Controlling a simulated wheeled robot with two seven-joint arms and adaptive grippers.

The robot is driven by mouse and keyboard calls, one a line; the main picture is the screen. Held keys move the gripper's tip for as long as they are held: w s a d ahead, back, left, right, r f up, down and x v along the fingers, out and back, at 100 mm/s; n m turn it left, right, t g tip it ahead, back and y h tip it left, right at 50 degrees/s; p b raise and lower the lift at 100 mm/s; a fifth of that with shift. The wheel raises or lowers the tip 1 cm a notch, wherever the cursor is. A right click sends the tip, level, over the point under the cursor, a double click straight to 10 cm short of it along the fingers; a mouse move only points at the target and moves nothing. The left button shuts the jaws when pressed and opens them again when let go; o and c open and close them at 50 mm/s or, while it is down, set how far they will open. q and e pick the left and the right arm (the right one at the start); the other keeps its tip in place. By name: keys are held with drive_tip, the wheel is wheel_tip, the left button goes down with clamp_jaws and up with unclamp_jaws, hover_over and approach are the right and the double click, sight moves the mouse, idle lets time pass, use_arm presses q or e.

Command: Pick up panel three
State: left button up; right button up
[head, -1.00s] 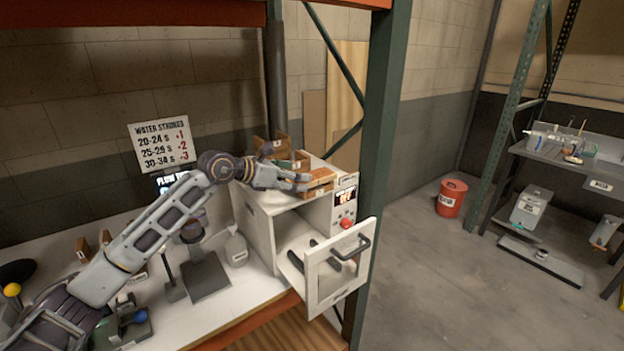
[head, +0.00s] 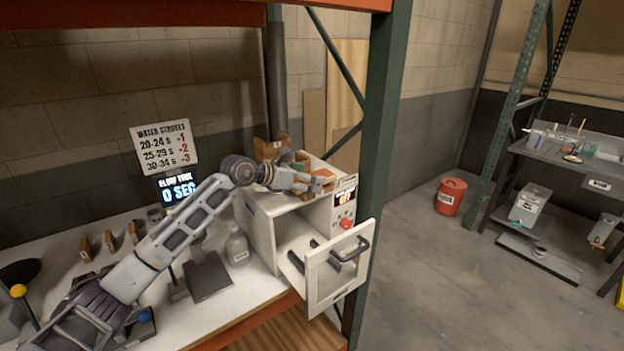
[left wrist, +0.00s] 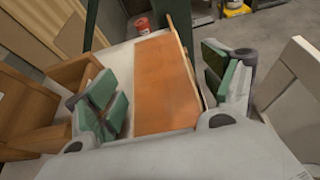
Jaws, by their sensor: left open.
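An orange-brown wooden panel (left wrist: 165,85) lies on top of the white oven (head: 262,213). I cannot read any number on it, so I cannot tell if it is panel three. My left gripper (left wrist: 164,88) is open, with one green-padded finger on each side of the panel and visible gaps between pads and wood. In the head view my left gripper (head: 312,184) is over the oven top and hides most of the panel. My right gripper is not in view.
A wooden holder (head: 268,148) stands at the back of the oven top, close to my left finger. The oven door (head: 338,272) hangs open at the front. A green rack post (head: 383,130) rises just right of the oven. A white bottle (head: 237,247) stands left.

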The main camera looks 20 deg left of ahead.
use_arm(q)
drive_tip(key=shift+w+d, duration=0.1)
drive_tip(key=shift+w, duration=0.05)
drive_tip(key=shift+c, duration=0.3)
drive_tip(key=shift+f, duration=0.1)
drive_tip(key=c, duration=1.1)
